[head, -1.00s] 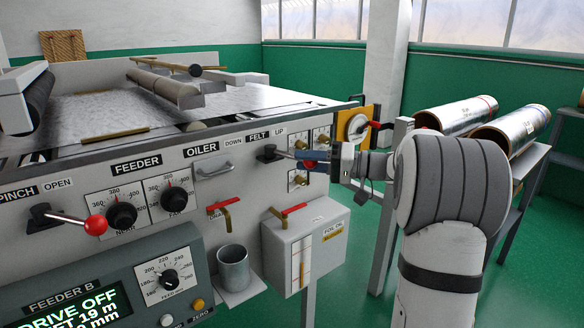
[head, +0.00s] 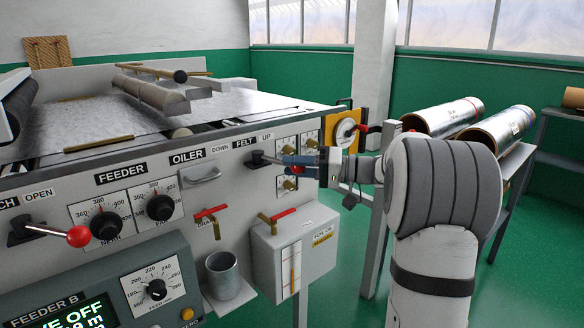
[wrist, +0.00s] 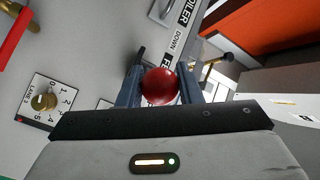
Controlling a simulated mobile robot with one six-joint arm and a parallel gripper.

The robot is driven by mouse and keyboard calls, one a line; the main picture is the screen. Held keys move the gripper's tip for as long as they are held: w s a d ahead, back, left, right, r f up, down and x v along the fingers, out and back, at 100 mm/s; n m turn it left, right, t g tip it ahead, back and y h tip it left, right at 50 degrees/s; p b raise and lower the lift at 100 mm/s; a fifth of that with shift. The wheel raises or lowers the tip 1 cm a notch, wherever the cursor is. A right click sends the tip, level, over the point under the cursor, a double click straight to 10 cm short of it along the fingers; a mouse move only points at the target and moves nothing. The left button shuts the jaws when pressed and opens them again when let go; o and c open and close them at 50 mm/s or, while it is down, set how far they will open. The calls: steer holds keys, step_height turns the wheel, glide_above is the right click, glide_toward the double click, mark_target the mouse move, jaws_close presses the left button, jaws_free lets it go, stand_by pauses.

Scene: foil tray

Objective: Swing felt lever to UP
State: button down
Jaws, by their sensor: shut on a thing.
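The felt lever (head: 257,158) is on the machine's front panel, under the FELT label with DOWN at its left and UP at its right. Its dark pivot shows, and its arm points right, to the UP side. My gripper (head: 291,161) is at the lever's end, to the right of the pivot. In the wrist view, the lever's red ball knob (wrist: 160,87) sits between the two blue-grey fingers (wrist: 160,76), which are shut on it. The fingers largely hide the knob in the head view.
Dials and small knobs (head: 288,184) crowd the panel right beside my gripper. A white box with a red-handled valve (head: 284,213) and a metal cup (head: 224,275) sit below. A grey handle (head: 200,177) is at the left. Foil rolls (head: 443,117) lie at the right.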

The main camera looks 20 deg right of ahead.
steer(key=c, duration=1)
jaws_free()
steer(key=shift+w+a, duration=0.1)
steer(key=shift+w, duration=0.05)
steer(key=v, duration=0.8)
steer(key=shift+p, duration=0.4)
steer(key=shift+w+a, duration=0.1)
steer(key=shift+a, duration=0.05)
steer(key=x, duration=0.6)
steer(key=shift+w+a+b, duration=0.1)
steer(key=shift+a+b, duration=0.05)
steer(key=shift+b, duration=0.2)
steer(key=shift+w+a, duration=0.3)
steer(key=shift+a, duration=0.3)
steer(key=shift+r, duration=0.1)
